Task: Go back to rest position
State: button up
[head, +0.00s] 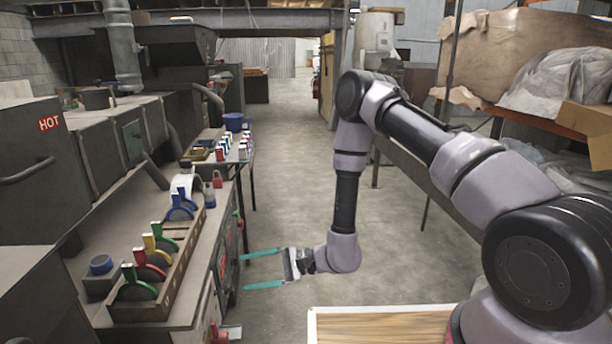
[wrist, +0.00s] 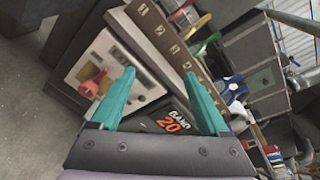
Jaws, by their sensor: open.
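My gripper (head: 262,270) has two teal fingers. It is open and empty. In the head view it hangs over the floor in the aisle, to the right of the workbench front, with its fingers pointing left at the bench. In the wrist view the gripper (wrist: 165,98) faces the bench front, with a gap between the fingers. A black panel with a red "20" (wrist: 172,122) shows between and below the fingertips. My arm reaches in from the right of the head view.
A wooden rack (head: 165,280) with coloured-handled tools stands on the left workbench. A wooden-topped surface (head: 380,327) is at the bottom. A rack with wrapped goods (head: 560,80) lines the right. The aisle floor (head: 285,150) is clear.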

jog(key=d+r+n+g+h, duration=0.15)
jog(key=d+r, duration=0.25)
jog(key=r, duration=0.4)
jog(key=w+d+r+n+g+h, duration=0.1)
jog(key=d+r+n, duration=0.2)
jog(key=r, duration=0.5)
jog(key=d+r+n+g+h, duration=0.15)
jog(key=d+r, duration=0.25)
jog(key=r, duration=0.4)
jog(key=s+d+r+t+h, duration=0.2)
jog(key=d+r, duration=0.4)
jog(key=d, duration=0.3)
jog(key=s+d+r+m+t+h, duration=0.1)
jog(key=s+d+r+t+h, duration=0.2)
jog(key=d+r+t, duration=0.3)
jog(key=s+d+r+m+t+h, duration=0.1)
jog(key=d+r+t+h, duration=0.3)
jog(key=d+r, duration=0.4)
jog(key=s+d+h, duration=0.1)
jog(key=d, duration=0.3)
jog(key=shift+s+d+t, duration=0.3)
jog(key=shift+s, duration=0.1)
